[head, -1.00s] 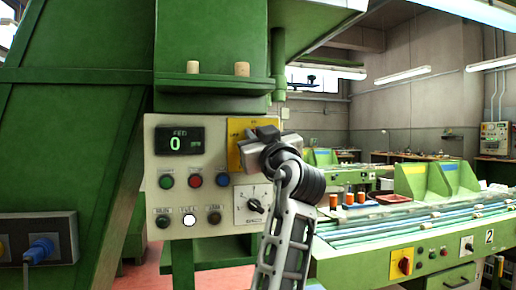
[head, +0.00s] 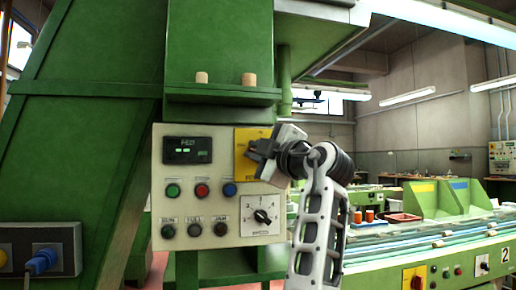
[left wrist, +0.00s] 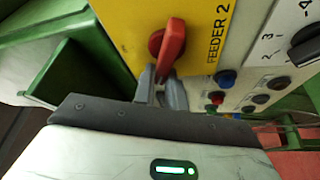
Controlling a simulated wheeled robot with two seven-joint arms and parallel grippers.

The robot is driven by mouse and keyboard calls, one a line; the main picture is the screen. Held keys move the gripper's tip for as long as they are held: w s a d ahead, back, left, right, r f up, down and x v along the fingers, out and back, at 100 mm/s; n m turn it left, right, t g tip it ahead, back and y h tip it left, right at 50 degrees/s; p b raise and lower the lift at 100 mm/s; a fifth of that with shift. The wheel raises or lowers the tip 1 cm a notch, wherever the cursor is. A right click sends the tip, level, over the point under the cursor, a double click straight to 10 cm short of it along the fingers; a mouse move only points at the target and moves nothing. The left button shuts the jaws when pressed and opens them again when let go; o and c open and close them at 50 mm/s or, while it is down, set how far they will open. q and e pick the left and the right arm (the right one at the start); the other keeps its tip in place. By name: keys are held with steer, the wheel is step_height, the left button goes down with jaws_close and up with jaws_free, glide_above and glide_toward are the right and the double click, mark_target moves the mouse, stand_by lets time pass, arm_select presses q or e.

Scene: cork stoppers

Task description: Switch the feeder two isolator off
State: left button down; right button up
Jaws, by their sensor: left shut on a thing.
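The feeder two isolator is a red handle (left wrist: 168,45) on a yellow plate (left wrist: 118,22) lettered FEEDER 2 in the left wrist view. The handle lies roughly along the line of the lettering there. My left gripper (left wrist: 162,88) is shut on the handle's near end. In the head view the yellow plate (head: 248,142) is at the panel's upper right. My left gripper (head: 262,150) covers the handle there, so its angle is hidden. My right gripper is not in view.
The grey panel (head: 215,215) also carries a display (head: 187,150), several buttons and lamps, and a rotary selector (head: 263,216) just below my gripper. Two corks (head: 248,80) stand on the green ledge above. A conveyor bench (head: 400,250) is at the right, with another red-and-yellow switch (head: 414,279).

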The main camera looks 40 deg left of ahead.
arm_select(q)
steer(key=shift+f+n+g+h+p, duration=0.25)
steer(key=shift+n+g+h+p, duration=0.1)
steer(key=shift+n, duration=0.75)
steer(key=shift+f+n+g+h+p, duration=0.25)
steer(key=shift+n+h+p, duration=0.1)
steer(key=shift+n, duration=0.75)
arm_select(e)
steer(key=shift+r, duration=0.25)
arm_select(q)
steer(key=c, duration=1.4)
jaws_free()
steer(key=shift+c, duration=0.2)
steer(key=b+v, duration=0.1)
steer(key=v, duration=1.5)
steer(key=shift+r, duration=0.15)
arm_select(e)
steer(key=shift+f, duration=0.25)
